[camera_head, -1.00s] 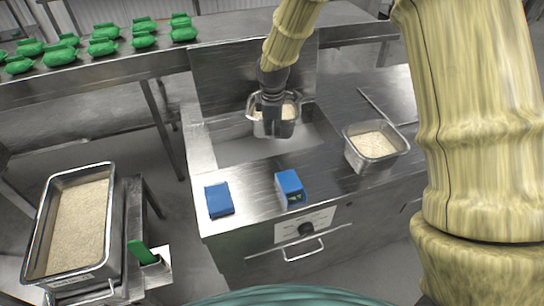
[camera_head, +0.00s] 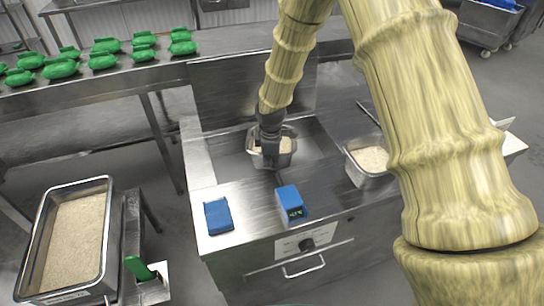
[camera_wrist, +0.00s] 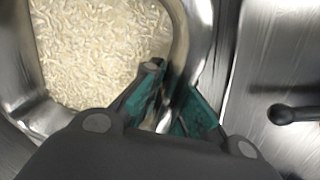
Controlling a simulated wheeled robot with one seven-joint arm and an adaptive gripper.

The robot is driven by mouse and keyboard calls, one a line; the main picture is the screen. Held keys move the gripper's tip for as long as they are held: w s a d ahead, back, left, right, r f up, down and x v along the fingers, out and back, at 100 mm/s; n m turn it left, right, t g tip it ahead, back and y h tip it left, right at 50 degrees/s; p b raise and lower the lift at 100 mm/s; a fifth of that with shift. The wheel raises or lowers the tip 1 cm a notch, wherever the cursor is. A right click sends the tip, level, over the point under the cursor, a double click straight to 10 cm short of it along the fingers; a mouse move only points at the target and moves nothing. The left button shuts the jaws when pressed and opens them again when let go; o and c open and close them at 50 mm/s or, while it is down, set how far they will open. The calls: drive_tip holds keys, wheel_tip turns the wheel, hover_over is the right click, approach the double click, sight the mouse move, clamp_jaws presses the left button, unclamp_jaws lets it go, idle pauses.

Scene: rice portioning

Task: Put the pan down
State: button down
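A small steel pan (camera_head: 285,161) holding white rice is in the recessed well (camera_head: 230,170) of the steel counter. My gripper (camera_head: 270,158) reaches down onto it from above. In the wrist view, my gripper (camera_wrist: 172,88) has its teal-lined fingers closed around the rounded steel rim or handle of the pan (camera_wrist: 20,75), with the rice to the left. The pan looks about level and is low in the well. I cannot tell whether its base touches the well floor.
A second rice pan (camera_head: 372,180) stands on the counter at right. Two blue boxes, one left (camera_head: 218,216) and one right (camera_head: 290,203), sit at the front. A large rice tray (camera_head: 108,225) is at lower left. Several green bags (camera_head: 62,68) lie on the back table.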

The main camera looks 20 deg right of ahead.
sight(272, 169)
drive_tip(key=shift+f+p, duration=0.5)
drive_tip(key=shift+f, duration=1.5)
drive_tip(key=shift+f, duration=0.1)
drive_tip(key=c, duration=1.6)
unclamp_jaws()
drive_tip(key=shift+c, duration=0.2)
drive_tip(key=shift+s+a+r+b, duration=0.1)
drive_tip(key=shift+s+r+b, duration=0.3)
drive_tip(key=shift+r, duration=1.6)
drive_tip(key=shift+s+a+r+b, duration=0.1)
drive_tip(key=shift+r+b, duration=0.5)
drive_tip(key=shift+r, duration=1.4)
drive_tip(key=shift+s+r+b, duration=0.2)
drive_tip(key=shift+r+b, duration=0.3)
drive_tip(key=shift+r, duration=1.5)
